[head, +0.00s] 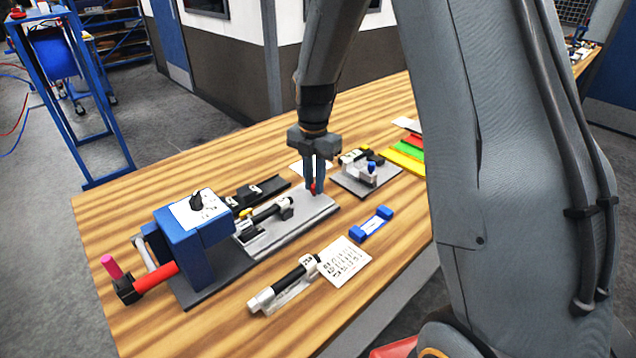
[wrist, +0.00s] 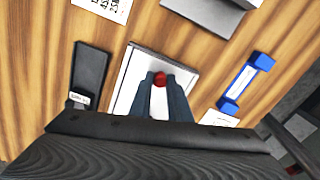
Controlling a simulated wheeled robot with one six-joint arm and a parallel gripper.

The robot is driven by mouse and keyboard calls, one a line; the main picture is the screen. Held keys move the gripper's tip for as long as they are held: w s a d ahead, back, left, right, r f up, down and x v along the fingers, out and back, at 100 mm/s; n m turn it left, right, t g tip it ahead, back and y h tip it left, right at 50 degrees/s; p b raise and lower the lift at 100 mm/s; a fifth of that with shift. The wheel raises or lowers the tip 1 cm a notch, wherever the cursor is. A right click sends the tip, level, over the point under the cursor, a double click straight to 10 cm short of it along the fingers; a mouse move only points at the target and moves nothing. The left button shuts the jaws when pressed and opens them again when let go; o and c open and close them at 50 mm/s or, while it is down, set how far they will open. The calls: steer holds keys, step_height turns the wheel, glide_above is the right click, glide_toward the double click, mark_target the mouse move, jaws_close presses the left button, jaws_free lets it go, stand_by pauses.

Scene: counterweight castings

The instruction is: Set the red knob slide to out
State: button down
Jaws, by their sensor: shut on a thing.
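The red knob (wrist: 160,79) shows between my fingertips in the wrist view, and a small red part of it shows in the head view (head: 313,188). My gripper (head: 314,185) points down and is shut on the red knob. The knob is at the right end of the light grey slide plate (head: 318,204), which also shows in the wrist view (wrist: 137,66). The fingers hide most of the knob and its mount.
A blue machine block with a dial (head: 195,212) stands left on the same dark base. A blue-ended holder (head: 371,224), a printed card (head: 344,261) and a black-and-white cylinder (head: 284,284) lie in front. Another fixture (head: 366,176) stands right. Bare wood shows in front.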

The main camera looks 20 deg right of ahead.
steer(key=shift+w+d, duration=0.15)
steer(key=c, duration=1.7)
jaws_free()
steer(key=shift+d, duration=0.15)
steer(key=shift+o, duration=0.2)
steer(key=shift+r, duration=0.15)
step_height(320, 180, up, 8)
steer(key=shift+f+b, duration=0.2)
steer(key=shift+b, duration=0.9)
